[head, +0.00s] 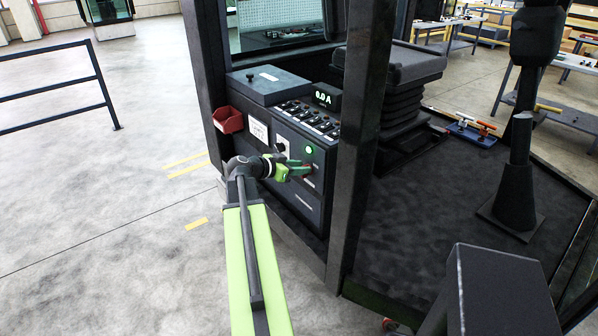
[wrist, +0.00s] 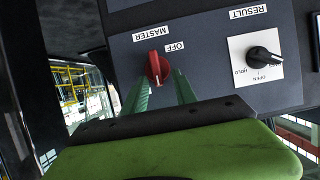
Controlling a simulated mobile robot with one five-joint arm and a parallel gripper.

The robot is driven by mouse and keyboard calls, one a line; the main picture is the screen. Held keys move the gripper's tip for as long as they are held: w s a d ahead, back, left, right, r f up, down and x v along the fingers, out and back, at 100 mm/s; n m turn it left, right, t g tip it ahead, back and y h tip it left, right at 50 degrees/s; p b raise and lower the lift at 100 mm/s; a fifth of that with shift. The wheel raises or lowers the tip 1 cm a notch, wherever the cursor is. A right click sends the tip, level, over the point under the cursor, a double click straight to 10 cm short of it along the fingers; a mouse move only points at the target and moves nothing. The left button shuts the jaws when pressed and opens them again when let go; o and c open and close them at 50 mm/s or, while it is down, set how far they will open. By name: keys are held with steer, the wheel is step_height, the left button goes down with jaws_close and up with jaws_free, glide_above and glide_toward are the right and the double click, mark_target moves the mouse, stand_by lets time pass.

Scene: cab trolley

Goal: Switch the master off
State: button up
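The red master switch knob (wrist: 158,66) sits on the dark panel (wrist: 210,60) in the wrist view, which shows the panel upside down. The labels MASTER (wrist: 151,33) and OFF (wrist: 176,47) are beside it. My gripper (wrist: 163,80) has its two green fingers apart, with the tips on either side of the knob. I cannot tell whether they touch it. In the head view my gripper (head: 300,171) is at the front of the cab console (head: 310,205), and its fingers mostly hide the knob.
A RESULT selector (wrist: 264,55) with a black knob is beside the master switch. A green lamp (head: 308,150) is above my gripper, and a display (head: 327,97) reads 0.0 A. A dark cab post (head: 358,130) stands close on the right.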

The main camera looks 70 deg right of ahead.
jaws_close()
